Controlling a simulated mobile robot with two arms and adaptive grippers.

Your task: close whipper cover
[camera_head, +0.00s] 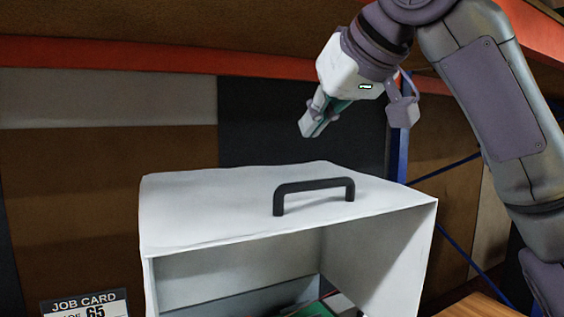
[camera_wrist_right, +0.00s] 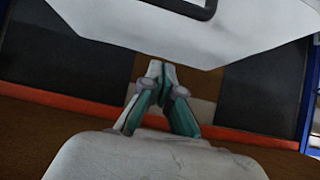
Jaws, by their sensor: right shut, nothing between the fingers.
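The whipper cover (camera_head: 220,205) is a white box-shaped hood with a black handle (camera_head: 314,186) on its top. Its front side is open, and a grey tray-like part and something green show inside. My right gripper (camera_head: 307,130) is above and behind the cover's top, apart from the handle, with its fingers shut and empty. In the right wrist view the shut fingertips (camera_wrist_right: 162,68) point toward the cover's white edge (camera_wrist_right: 190,45), and part of the handle (camera_wrist_right: 205,8) shows at the top. My left gripper is out of view.
A job card (camera_head: 85,304) stands at the lower left. A wooden surface (camera_head: 480,306) shows at the lower right. Behind are brown and dark panels, an orange shelf beam (camera_head: 130,56) and a blue upright (camera_head: 399,155). The space left of my right gripper is free.

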